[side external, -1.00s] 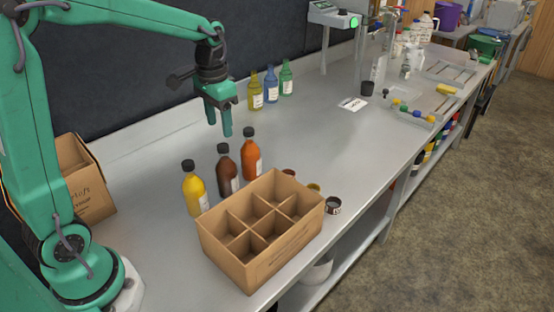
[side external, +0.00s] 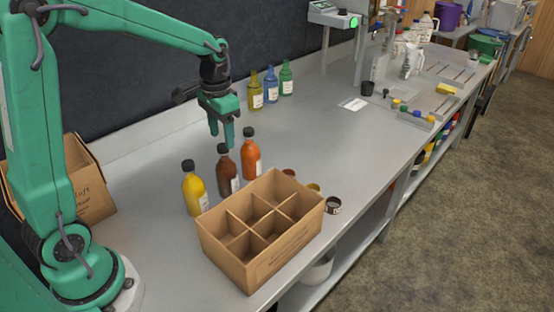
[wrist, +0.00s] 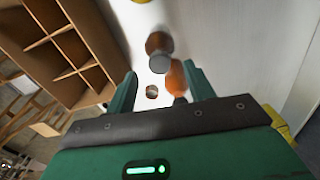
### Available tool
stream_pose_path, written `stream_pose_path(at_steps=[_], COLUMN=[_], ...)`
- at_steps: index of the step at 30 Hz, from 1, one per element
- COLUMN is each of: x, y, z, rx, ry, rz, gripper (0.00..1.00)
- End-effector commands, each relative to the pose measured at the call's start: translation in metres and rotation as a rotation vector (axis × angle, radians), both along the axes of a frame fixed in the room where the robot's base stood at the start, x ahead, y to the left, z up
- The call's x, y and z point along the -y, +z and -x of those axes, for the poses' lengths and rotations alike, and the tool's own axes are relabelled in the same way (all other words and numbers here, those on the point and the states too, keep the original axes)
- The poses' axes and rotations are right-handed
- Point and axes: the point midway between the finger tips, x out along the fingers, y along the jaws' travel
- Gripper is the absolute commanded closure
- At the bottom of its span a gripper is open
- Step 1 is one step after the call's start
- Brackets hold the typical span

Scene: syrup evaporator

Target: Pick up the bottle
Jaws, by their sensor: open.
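Three filled bottles with dark caps stand upright in a row on the bench: a yellow one (side external: 193,190), a dark brown one (side external: 227,172) and an orange one (side external: 250,157). My gripper (side external: 221,139) is open and empty, pointing down, with its fingertips by the brown bottle's cap in the side view. I cannot tell if they touch it. In the wrist view, the brown bottle (wrist: 158,42) and an orange bottle (wrist: 176,77) show beyond and between the fingers of my gripper (wrist: 160,90).
An open cardboard box (side external: 290,240) with empty compartments stands in front of the bottles. Three small bottles (side external: 270,90) stand by the back wall. Another carton (side external: 88,190) is at the left. The bench (side external: 315,140) is clear right of the orange bottle.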

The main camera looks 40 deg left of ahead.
Motion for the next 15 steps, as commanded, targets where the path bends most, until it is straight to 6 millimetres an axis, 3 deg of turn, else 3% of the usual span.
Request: stream_pose_path(at_steps=[9,15], x=[0.0,0.0], y=[-0.035,-0.047], z=[0.002,0.002], rx=[-0.003,-0.002], ry=[0.0,0.0], rz=[0.001,0.0], gripper=[0.47,0.47])
